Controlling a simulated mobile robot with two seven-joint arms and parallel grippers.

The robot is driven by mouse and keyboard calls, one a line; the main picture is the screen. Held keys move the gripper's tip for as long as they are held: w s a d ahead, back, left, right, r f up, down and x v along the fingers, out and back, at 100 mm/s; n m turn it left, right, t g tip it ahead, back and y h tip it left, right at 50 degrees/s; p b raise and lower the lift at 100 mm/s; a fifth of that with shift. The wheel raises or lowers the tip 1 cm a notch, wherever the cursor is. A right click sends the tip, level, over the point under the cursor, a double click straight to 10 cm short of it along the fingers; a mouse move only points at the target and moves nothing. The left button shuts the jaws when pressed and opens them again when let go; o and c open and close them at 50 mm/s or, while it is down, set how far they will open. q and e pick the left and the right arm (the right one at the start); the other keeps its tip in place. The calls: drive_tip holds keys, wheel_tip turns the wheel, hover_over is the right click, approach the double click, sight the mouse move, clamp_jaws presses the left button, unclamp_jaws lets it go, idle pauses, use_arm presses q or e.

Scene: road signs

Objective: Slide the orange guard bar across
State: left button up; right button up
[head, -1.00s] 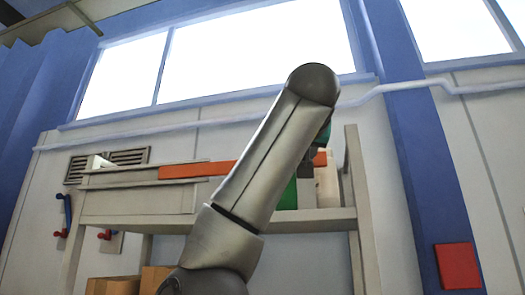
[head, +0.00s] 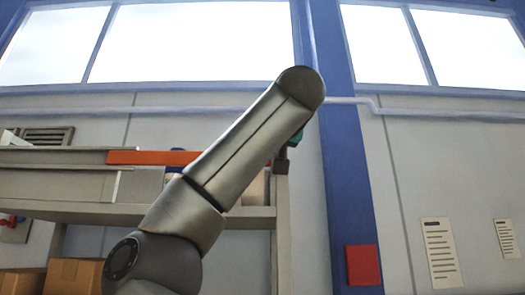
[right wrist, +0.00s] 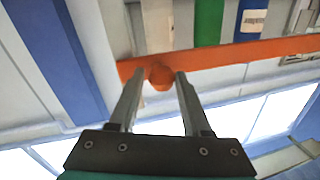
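The orange guard bar (head: 150,157) lies level along the front of a pale shelf in the head view. My arm covers its right part. In the right wrist view the bar (right wrist: 240,54) crosses the picture and carries a round orange knob (right wrist: 162,77). My right gripper (right wrist: 159,76) is open, its two fingers on either side of the knob, with a visible gap between fingers and knob. My left gripper is in neither view.
The pale shelf (head: 245,218) has an upright post (head: 281,235) at its right end. A green binder (right wrist: 208,22) and a blue binder (right wrist: 252,20) stand behind the bar. Cardboard boxes (head: 75,276) sit below. Right of the post is a blue column (head: 345,180).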

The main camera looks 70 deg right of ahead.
drive_tip(key=o, duration=0.3)
drive_tip(key=shift+s, duration=0.15)
drive_tip(key=shift+o, duration=0.2)
drive_tip(key=b+v, duration=0.4)
drive_tip(key=v, duration=1.1)
